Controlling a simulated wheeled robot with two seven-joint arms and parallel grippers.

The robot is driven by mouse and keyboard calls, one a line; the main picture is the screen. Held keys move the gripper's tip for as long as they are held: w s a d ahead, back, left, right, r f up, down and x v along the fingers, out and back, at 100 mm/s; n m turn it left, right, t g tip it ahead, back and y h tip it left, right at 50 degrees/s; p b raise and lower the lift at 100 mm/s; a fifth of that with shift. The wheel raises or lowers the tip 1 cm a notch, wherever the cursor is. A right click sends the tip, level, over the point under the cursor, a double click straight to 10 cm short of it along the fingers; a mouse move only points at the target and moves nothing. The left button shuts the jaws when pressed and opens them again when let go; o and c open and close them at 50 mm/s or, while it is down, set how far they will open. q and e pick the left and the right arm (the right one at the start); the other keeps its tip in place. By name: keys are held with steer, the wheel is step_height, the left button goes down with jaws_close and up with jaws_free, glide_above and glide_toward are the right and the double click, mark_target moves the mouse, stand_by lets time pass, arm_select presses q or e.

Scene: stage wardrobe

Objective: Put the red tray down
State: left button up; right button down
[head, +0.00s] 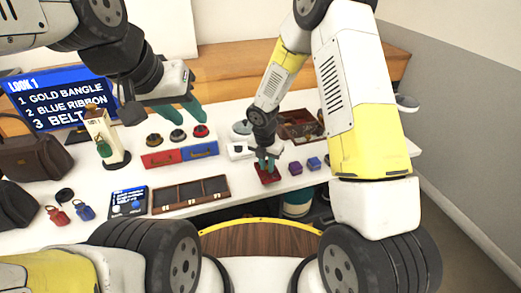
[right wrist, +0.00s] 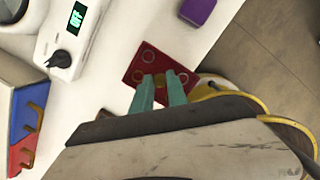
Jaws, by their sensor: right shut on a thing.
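The red tray (head: 267,175) is a small flat red piece near the front edge of the white table, right of centre in the head view. In the right wrist view the red tray (right wrist: 140,70) shows pale ring marks on top and a gold part by my fingertips. My right gripper (head: 266,163) points down at it; its teal fingers (right wrist: 160,92) are shut on the tray. Part of the tray is hidden behind the fingers. I cannot tell whether its underside touches the table. My left gripper (head: 180,112) is open and empty, above the back of the table.
A purple box (head: 295,168) and blue box (head: 314,163) stand just right of the tray. A white device with a dial (head: 238,151) is behind it. A wooden compartment case (head: 190,194) lies left, beyond bare table. The table edge (head: 240,205) is close in front.

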steer(key=w, duration=0.1)
steer(key=w+a, duration=0.2)
steer(key=w, duration=0.1)
steer(key=shift+a+f, duration=0.15)
steer(key=shift+f, duration=1.8)
steer(key=c, duration=1.3)
jaws_free()
steer(key=shift+f, duration=0.1)
